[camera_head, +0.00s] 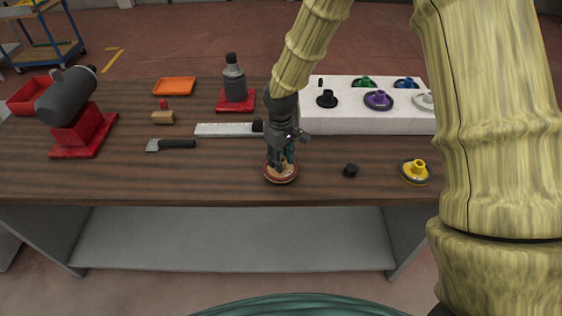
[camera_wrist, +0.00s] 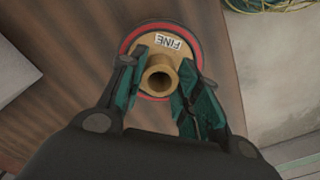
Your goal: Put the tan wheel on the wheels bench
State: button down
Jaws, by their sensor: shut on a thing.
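The tan wheel (camera_head: 281,174) is a disc with a red rim near the front edge of the dark wooden bench (camera_head: 225,180). In the wrist view the tan wheel (camera_wrist: 181,52) shows a tan hub with a hole and a label reading "FINE". My gripper (camera_head: 280,160) points down over it. In the wrist view my gripper (camera_wrist: 160,85) has its green fingers on both sides of the hub, shut on it. I cannot tell whether the wheel touches the bench or is slightly above it.
A white block (camera_head: 365,120) at the back right carries several wheels.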

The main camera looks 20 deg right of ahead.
jog(key=shift+f+p, duration=0.4)
jog(key=shift+f, duration=0.75)
jog(key=c, duration=1)
grip_release()
jog(key=shift+c, duration=0.2)
jog(key=shift+r, duration=0.15)
notch_tip(320, 180, up, 12)
jog(key=b, duration=0.4)
